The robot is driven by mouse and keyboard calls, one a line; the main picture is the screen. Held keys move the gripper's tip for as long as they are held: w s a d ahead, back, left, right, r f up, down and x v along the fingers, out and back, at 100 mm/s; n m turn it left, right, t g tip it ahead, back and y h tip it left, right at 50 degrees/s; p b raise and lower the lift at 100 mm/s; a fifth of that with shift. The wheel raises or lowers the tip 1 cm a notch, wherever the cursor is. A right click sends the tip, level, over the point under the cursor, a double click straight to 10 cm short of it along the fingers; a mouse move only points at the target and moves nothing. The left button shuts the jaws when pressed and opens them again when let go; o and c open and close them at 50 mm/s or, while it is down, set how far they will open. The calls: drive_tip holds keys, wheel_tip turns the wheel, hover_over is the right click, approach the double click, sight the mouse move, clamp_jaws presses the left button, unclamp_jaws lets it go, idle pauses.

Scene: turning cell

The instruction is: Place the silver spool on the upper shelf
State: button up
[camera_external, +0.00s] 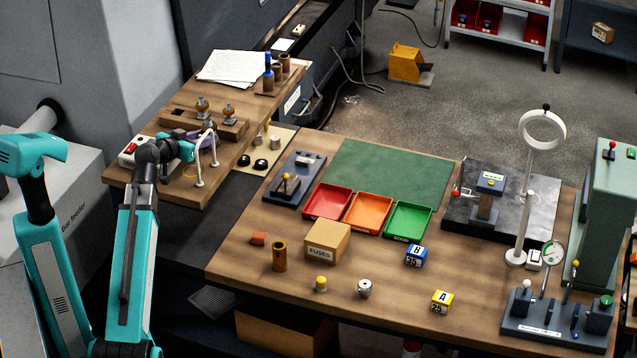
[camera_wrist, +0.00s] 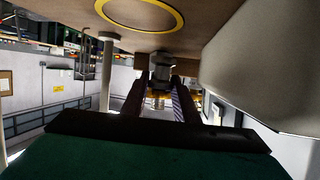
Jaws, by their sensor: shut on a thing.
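The spool cannot be made out there. The wrist view looks inverted, with the bench top (camera_wrist: 205,14) along its upper edge. I cannot tell for sure which surface is the upper shelf.
A wooden block with brass pieces (camera_external: 201,105) stands behind my gripper. A red-button box (camera_external: 130,151) is at its left, and a yellow ring (camera_external: 190,174) lies in front. Cups (camera_external: 284,62) and papers (camera_external: 238,68) stand farther back. The lower workbench (camera_external: 240,245) holds trays and blocks.

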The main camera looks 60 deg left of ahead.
drive_tip(key=o, duration=0.8)
drive_tip(key=shift+d+f, duration=0.15)
drive_tip(key=shift+f, duration=0.55)
drive_tip(key=shift+o, duration=1.3)
drive_tip(key=shift+w+a+f, duration=0.1)
drive_tip(key=shift+w+a, duration=0.05)
drive_tip(key=shift+a, duration=0.05)
drive_tip(key=shift+r, duration=0.25)
drive_tip(key=b+v, duration=0.2)
drive_tip(key=v, duration=0.7)
drive_tip(key=shift+r, duration=0.1)
drive_tip(key=shift+b+v, duration=1.35)
drive_tip(key=shift+v, duration=0.15)
drive_tip(key=shift+r, duration=0.1)
